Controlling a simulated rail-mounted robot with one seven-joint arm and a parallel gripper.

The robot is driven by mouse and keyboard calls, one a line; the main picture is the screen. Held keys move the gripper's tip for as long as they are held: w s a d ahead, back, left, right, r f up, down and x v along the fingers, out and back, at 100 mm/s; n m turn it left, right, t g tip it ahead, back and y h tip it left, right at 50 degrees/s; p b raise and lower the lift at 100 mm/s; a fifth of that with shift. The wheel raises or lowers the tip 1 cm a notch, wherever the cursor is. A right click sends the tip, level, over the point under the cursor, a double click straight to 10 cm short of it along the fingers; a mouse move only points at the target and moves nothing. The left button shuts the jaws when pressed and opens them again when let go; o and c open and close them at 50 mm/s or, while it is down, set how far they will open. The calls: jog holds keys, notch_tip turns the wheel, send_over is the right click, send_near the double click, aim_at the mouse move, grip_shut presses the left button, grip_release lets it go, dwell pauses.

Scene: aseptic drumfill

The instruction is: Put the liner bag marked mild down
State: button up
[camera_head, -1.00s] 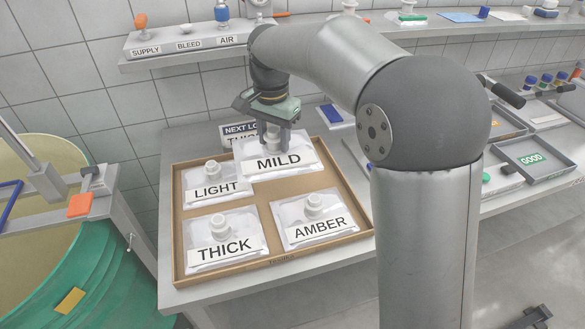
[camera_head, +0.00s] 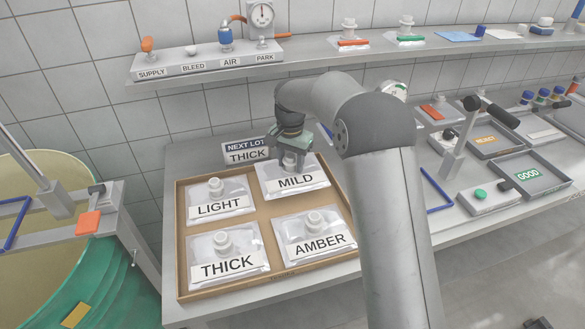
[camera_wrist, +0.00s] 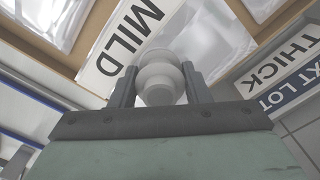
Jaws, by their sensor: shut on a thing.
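The liner bag marked MILD (camera_head: 296,182) is a clear pouch with a white label and a white spout, at the back right of the brown tray (camera_head: 270,279). My gripper (camera_head: 290,160) is above it, shut on its spout. In the wrist view, my gripper (camera_wrist: 160,88) has a finger on each side of the white spout, with the MILD label (camera_wrist: 122,40) beyond. The bag appears level at its tray place; I cannot tell whether it touches the tray floor.
Bags marked LIGHT (camera_head: 219,206), THICK (camera_head: 228,264) and AMBER (camera_head: 318,245) lie in the tray. A NEXT LOT THICK sign (camera_head: 246,151) stands behind it. A green drum (camera_head: 110,275) is at the left. A shelf (camera_head: 205,68) runs above.

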aim_at(293, 171)
jog(key=shift+w+d+f, duration=0.15)
jog(key=shift+w+f, duration=0.15)
jog(key=shift+f, duration=0.05)
jog(key=shift+w+d+f, duration=0.1)
jog(key=shift+w+f, duration=0.05)
jog(key=shift+f, duration=1.5)
jog(key=shift+f, duration=0.15)
jog(key=o, duration=1.4)
jog(key=shift+f, duration=0.1)
notch_tip(293, 171, up, 11)
jog(key=shift+r, duration=0.75)
